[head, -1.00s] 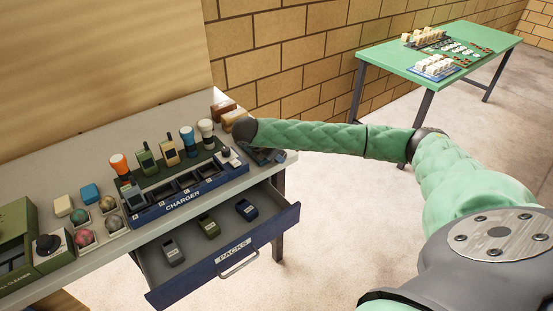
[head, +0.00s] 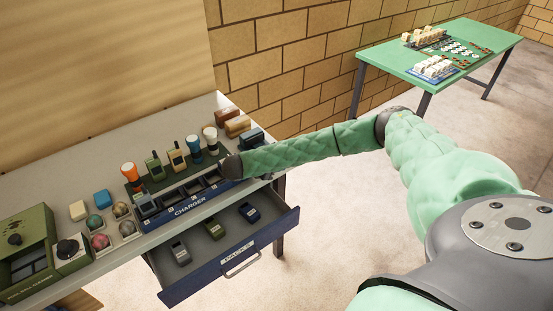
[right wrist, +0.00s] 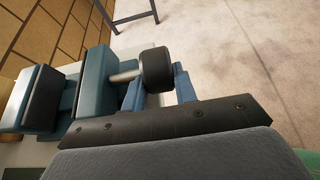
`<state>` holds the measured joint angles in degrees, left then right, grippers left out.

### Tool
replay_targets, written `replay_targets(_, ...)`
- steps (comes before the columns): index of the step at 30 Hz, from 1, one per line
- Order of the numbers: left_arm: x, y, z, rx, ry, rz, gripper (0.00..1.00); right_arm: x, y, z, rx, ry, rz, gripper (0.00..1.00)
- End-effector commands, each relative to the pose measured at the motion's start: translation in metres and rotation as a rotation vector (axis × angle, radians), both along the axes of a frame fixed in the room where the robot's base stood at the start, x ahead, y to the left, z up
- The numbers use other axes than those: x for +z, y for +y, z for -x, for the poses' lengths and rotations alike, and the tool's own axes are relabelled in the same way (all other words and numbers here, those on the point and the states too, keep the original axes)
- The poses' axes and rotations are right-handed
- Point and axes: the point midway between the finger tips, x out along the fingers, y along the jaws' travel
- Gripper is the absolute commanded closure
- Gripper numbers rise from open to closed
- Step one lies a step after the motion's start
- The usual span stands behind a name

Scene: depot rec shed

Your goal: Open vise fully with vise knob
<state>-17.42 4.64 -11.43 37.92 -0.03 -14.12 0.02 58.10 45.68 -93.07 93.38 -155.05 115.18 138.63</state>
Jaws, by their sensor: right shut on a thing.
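The teal vise (right wrist: 97,82) fills the left of the right wrist view, with a dark-faced jaw block (right wrist: 40,98) set apart from its other jaw, so a gap shows between them. Its black round vise knob (right wrist: 156,70) sits on a pale metal shaft. My right gripper (right wrist: 160,90) has its blue fingers on either side of the knob, shut on it. In the head view the vise (head: 252,137) stands at the bench's right end, partly behind my right arm, which hides the gripper and knob. My left gripper is not in view.
On the bench (head: 95,165), a charger rack (head: 190,209) with torches and radios stands left of the vise. An open drawer (head: 228,262) holding several packs juts out below. Wooden blocks (head: 237,125) lie behind the vise. A green table (head: 390,60) stands farther back.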

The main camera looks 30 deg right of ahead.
Motion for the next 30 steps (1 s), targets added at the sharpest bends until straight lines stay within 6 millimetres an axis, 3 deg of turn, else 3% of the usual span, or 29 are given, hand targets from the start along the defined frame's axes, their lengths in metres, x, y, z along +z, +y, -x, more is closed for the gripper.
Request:
replay_targets(3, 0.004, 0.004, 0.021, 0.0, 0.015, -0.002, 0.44, 0.002, 0.002, 0.0, 0.004, -0.002, 0.036, 0.95)
replay_targets(15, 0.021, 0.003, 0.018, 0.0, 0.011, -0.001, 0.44, -0.003, 0.002, 0.001, 0.003, -0.008, 0.127, 0.95)
replay_targets(30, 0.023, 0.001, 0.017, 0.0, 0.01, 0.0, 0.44, -0.007, 0.002, 0.002, 0.003, -0.008, 0.146, 0.95)
